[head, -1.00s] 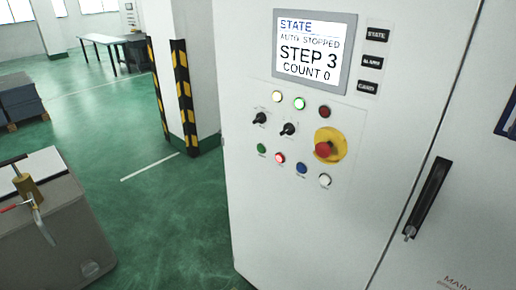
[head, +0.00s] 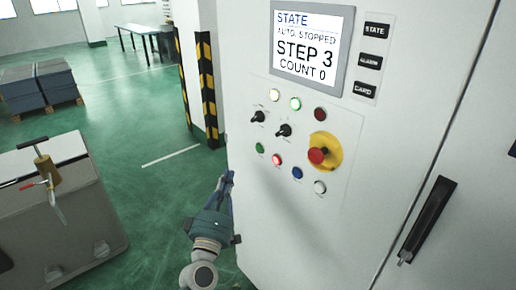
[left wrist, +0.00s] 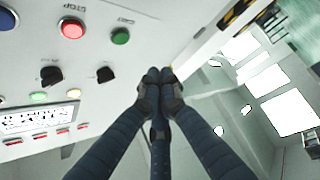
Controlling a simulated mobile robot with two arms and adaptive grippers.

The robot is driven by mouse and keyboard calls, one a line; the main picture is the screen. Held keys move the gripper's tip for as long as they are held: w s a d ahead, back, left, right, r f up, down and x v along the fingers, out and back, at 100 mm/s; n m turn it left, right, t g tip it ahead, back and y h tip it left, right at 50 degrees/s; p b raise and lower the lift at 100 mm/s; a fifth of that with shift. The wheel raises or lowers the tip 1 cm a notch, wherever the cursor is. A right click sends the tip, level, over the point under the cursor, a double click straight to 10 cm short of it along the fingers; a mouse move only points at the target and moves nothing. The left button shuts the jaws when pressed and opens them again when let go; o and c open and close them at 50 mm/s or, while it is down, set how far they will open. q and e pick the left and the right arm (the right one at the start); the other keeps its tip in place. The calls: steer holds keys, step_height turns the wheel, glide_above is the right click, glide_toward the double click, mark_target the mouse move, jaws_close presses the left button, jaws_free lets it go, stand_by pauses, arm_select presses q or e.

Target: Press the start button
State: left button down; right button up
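The white control panel (head: 262,215) carries a row of buttons below two black knobs. The green button (head: 259,148) is at the left end of the row, beside a lit red button (head: 277,160); its label is too small to read surely. In the left wrist view, the green button (left wrist: 120,36) is at the upper middle, with the red button (left wrist: 71,28) to its left. My left gripper (head: 228,177) points up, below and left of the green button, apart from it. Its dark fingers meet at the tips (left wrist: 158,76), empty. My right gripper is not in view.
A red emergency knob (head: 317,156) on a yellow disc sits right of the buttons. The screen (head: 307,45) reads auto stopped, step 3, count 0. A grey bench (head: 62,215) with a clamp stands at the left. A striped pillar (head: 206,90) stands behind the cabinet's left edge.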

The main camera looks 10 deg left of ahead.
mark_target(260, 148)
arm_select(q)
steer(key=r, duration=0.2)
steer(key=a+r+n, duration=0.1)
steer(key=shift+s+r+t+y, duration=0.2)
steer(key=shift+r+t+y, duration=0.1)
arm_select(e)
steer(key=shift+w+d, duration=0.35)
arm_select(q)
steer(key=w+d+b, duration=0.1)
steer(key=w+d, duration=0.4)
steer(key=w, duration=0.2)
steer(key=shift+d, duration=0.25)
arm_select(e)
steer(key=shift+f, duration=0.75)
arm_select(q)
steer(key=shift+w+d, duration=0.1)
steer(key=shift+w+d+b, duration=0.2)
steer(key=shift+w+b, duration=0.05)
steer(key=shift+b, duration=0.05)
